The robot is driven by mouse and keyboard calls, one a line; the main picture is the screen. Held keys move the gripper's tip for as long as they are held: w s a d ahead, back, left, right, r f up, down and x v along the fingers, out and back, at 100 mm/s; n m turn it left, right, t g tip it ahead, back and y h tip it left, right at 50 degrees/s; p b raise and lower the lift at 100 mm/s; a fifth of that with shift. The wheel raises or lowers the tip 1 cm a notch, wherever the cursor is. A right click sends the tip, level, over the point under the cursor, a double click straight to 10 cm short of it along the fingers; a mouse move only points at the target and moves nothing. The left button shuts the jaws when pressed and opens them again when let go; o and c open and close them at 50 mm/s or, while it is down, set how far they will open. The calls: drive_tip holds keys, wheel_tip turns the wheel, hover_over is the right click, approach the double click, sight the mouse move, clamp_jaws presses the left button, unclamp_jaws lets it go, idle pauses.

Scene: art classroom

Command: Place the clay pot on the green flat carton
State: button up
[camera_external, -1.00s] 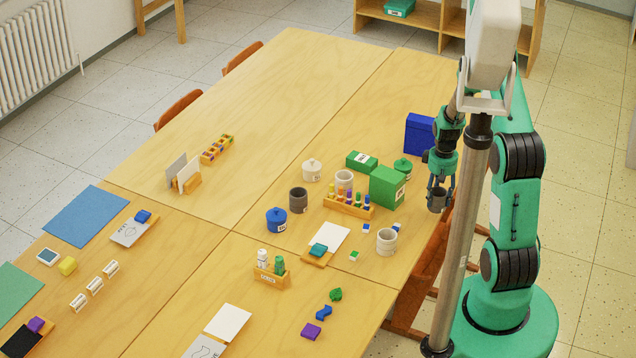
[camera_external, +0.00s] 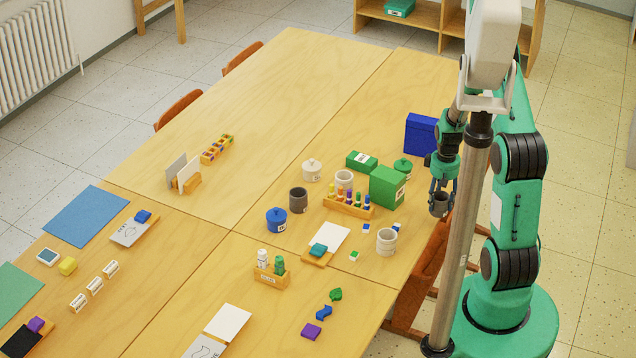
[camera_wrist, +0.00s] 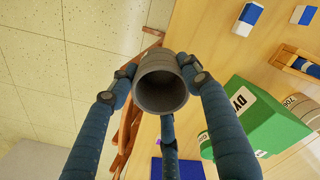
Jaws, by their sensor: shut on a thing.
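My gripper (camera_external: 441,188) is shut on a dark grey clay pot (camera_external: 439,208), held upright near the table's right edge. In the wrist view, the fingers of my gripper (camera_wrist: 163,72) close around the pot (camera_wrist: 160,92), and its open mouth faces the camera; it looks empty. The green flat carton (camera_external: 360,163) lies on the table with a white label on top, to the left of and farther back than my gripper. A taller green box (camera_external: 386,188) stands between them. I cannot make out the flat carton surely in the wrist view.
A blue box (camera_external: 420,133) and a green lidded jar (camera_external: 403,167) stand near the carton. A wooden rack of bottles (camera_external: 348,208), a pale pot (camera_external: 386,242) and another dark pot (camera_external: 298,200) stand nearby. A chair (camera_external: 429,270) is below the table's right edge.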

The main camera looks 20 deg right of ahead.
wheel_tip(320, 180, up, 14)
drive_tip(key=r, duration=0.1)
drive_tip(key=w+a+r+n+p, duration=0.1)
drive_tip(key=w+a+p, duration=0.15)
drive_tip(key=w, duration=1.05)
drive_tip(key=w+a+r+p, duration=0.1)
drive_tip(key=w+a+p, duration=0.15)
drive_tip(key=w, duration=1.05)
drive_tip(key=w+a+f+p, duration=0.2)
drive_tip(key=w+a, duration=0.7)
drive_tip(key=w, duration=0.4)
drive_tip(key=shift+n, duration=0.4)
drive_tip(key=f, duration=0.5)
drive_tip(key=shift+s+d+f, duration=0.1)
drive_tip(key=shift+s+f, duration=0.05)
drive_tip(key=shift+s, duration=0.1)
hover_over(362, 158)
drive_tip(key=shift+f, duration=3.1)
drive_tip(key=shift+f, duration=1.9)
